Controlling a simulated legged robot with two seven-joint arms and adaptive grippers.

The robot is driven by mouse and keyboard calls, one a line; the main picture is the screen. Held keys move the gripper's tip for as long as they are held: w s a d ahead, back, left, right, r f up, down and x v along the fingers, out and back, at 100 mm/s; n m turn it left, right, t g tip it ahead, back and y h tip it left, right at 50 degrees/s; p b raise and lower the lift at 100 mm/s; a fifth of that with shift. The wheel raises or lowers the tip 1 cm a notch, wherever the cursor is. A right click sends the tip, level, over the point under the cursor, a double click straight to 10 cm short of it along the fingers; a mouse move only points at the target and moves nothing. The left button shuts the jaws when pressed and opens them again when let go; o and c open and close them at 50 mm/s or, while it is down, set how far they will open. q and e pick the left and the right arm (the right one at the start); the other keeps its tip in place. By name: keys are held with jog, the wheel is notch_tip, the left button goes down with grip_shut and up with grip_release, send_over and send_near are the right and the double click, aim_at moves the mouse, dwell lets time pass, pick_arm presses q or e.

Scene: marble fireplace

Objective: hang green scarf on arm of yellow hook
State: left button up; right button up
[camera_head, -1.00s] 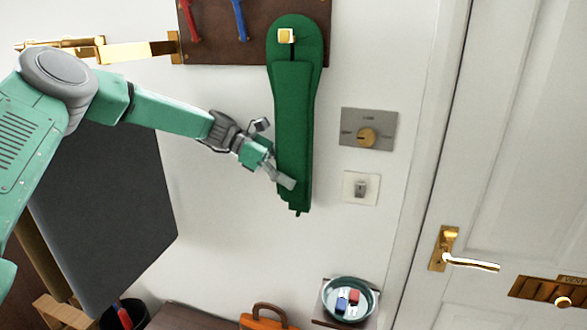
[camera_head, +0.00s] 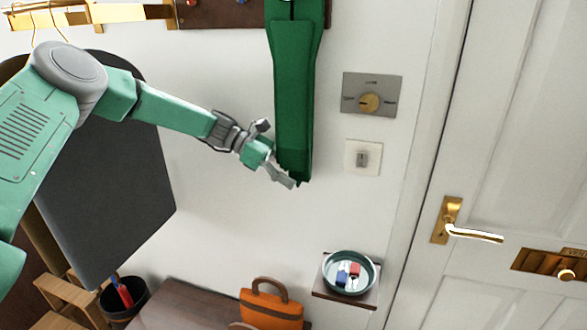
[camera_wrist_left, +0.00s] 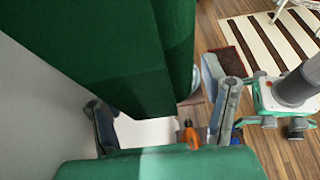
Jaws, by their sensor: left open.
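The green scarf (camera_head: 294,95) hangs straight down against the wall in the head view, its top cut off at the picture's upper edge. The yellow hook is outside the picture now. My left gripper (camera_head: 282,166) is at the scarf's lower end, and the scarf hides part of it. In the left wrist view the scarf (camera_wrist_left: 105,50) fills the upper left, its lower end above the space between the spread fingers of the gripper (camera_wrist_left: 165,122). The gripper is open and holds nothing.
A panel with a brass knob (camera_head: 371,95) and a switch plate (camera_head: 363,158) are right of the scarf. Below are a shelf with a round dish (camera_head: 349,273) and an orange bag (camera_head: 271,303). A door with a brass handle (camera_head: 470,234) is at right. A dark board (camera_head: 110,200) stands at left.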

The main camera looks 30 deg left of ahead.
pick_arm(q)
notch_tip(320, 180, down, 8)
jog(key=b, duration=0.4)
jog(key=shift+r, duration=0.1)
dwell(0.5)
jog(key=s+d+p, duration=0.2)
jog(key=s+p, duration=0.5)
jog(key=s, duration=0.2)
jog(key=shift+s+d, duration=0.15)
jog(key=shift+s, duration=0.25)
dwell(0.3)
